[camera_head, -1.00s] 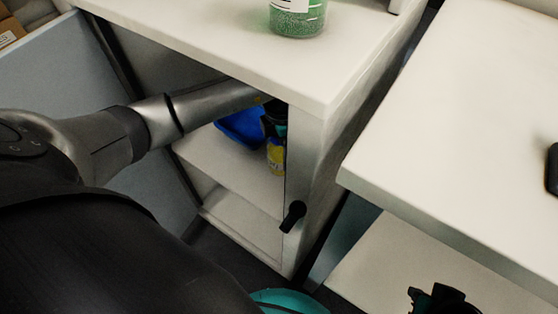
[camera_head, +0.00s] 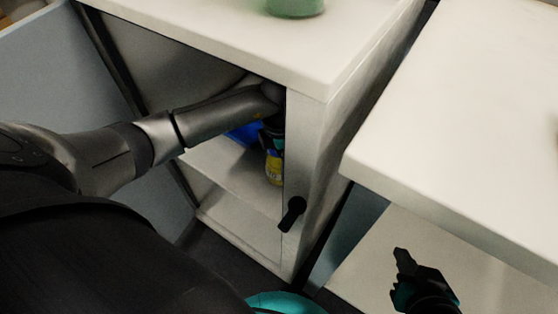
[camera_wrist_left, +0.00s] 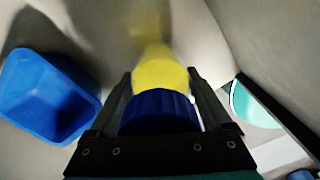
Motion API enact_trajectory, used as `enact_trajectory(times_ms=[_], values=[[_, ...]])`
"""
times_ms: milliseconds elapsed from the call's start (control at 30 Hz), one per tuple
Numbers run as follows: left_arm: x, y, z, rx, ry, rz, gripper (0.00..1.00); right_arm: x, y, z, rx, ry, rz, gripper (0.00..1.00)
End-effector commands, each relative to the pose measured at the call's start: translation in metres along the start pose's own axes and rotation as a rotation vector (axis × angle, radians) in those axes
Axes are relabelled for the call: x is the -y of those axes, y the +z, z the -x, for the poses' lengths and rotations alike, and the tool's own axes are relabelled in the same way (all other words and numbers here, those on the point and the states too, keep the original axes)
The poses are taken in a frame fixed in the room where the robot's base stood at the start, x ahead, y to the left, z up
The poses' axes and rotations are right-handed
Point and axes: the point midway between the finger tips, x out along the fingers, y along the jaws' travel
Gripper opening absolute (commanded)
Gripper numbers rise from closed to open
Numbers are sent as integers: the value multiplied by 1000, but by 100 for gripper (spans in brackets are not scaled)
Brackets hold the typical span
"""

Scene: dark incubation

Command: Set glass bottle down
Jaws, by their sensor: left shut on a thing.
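The glass bottle (camera_head: 274,168) shows as a small yellow body inside the open cabinet, near its right-hand front edge. In the left wrist view the bottle (camera_wrist_left: 160,72) is yellow with a dark blue cap. My left gripper (camera_head: 272,140) reaches into the cabinet under the top and is shut on the bottle, a finger on each side at the cap end. The bottle is low over the cabinet shelf (camera_head: 225,170); I cannot tell if its base touches. My right gripper (camera_head: 403,262) hangs empty at the lower right; its finger gap is not clear.
A blue bin (camera_head: 243,133) is inside the cabinet, partly hidden by my arm; it also shows in the left wrist view (camera_wrist_left: 48,85). The open door (camera_head: 60,80) is at left. A green container (camera_head: 295,6) stands on the cabinet top. A white counter (camera_head: 470,130) is at right.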

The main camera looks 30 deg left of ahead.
Motion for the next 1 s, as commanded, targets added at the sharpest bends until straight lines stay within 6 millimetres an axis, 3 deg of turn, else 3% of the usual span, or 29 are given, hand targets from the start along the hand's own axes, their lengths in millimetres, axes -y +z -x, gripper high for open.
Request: enact_trajectory(times_ms=[400,433,533,1000], values=[[0,1,-3,3,1,0,0,4,-1,-3,-30,-10,-1,0],[0,0,-3,1,0,0,86,3,-2,-2,-29,-9,-1,0],[0,0,-3,0,0,0,98,3,-2,-2,-29,-9,-1,0],[0,0,3,1,1,-1,100,-2,-1,2,15,6,1,0]])
